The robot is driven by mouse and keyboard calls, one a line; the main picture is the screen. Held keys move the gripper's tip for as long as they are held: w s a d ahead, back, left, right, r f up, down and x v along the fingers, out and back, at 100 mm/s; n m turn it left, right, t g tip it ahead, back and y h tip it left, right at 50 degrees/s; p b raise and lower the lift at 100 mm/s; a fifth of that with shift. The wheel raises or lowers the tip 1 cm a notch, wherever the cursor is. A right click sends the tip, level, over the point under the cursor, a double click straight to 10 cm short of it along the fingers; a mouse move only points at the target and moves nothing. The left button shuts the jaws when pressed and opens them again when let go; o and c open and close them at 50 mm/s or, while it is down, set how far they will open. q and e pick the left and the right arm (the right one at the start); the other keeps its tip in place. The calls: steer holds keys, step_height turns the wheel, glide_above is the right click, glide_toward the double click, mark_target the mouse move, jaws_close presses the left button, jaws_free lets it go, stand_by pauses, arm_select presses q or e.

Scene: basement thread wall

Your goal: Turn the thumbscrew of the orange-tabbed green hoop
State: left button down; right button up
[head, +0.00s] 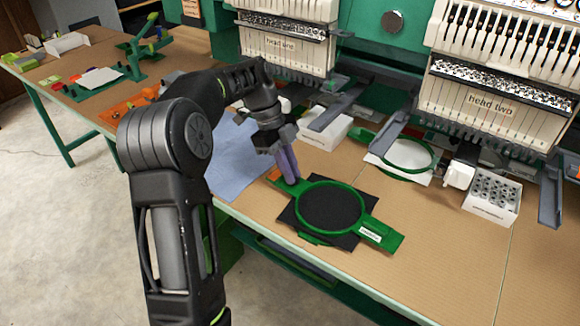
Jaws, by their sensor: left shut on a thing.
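The green hoop (361,200) lies flat on the table with black fabric (330,207) across it. Its orange tab (273,174) shows at the upper left end, and a white label (370,234) sits on the lower right arm. My left gripper (290,178) points down at the hoop's upper left end, beside the orange tab, with its fingers shut. The fingers hide the thumbscrew, so I cannot see it clearly. My right gripper is not in view.
A blue cloth (232,160) lies left of the hoop. Another green hoop (432,165) with white fabric sits behind, under the machine heads. A white box of spools (492,196) stands at right. The brown tabletop (440,245) right of the hoop is clear.

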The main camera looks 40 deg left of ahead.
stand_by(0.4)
arm_select(q)
steer(key=c, duration=1.5)
jaws_free()
steer(key=p+v, duration=0.7)
steer(key=p, duration=0.2)
steer(key=shift+a+r+p, duration=0.2)
steer(key=shift+r+p, duration=0.1)
steer(key=shift+r, duration=0.1)
steer(key=shift+f, duration=0.1)
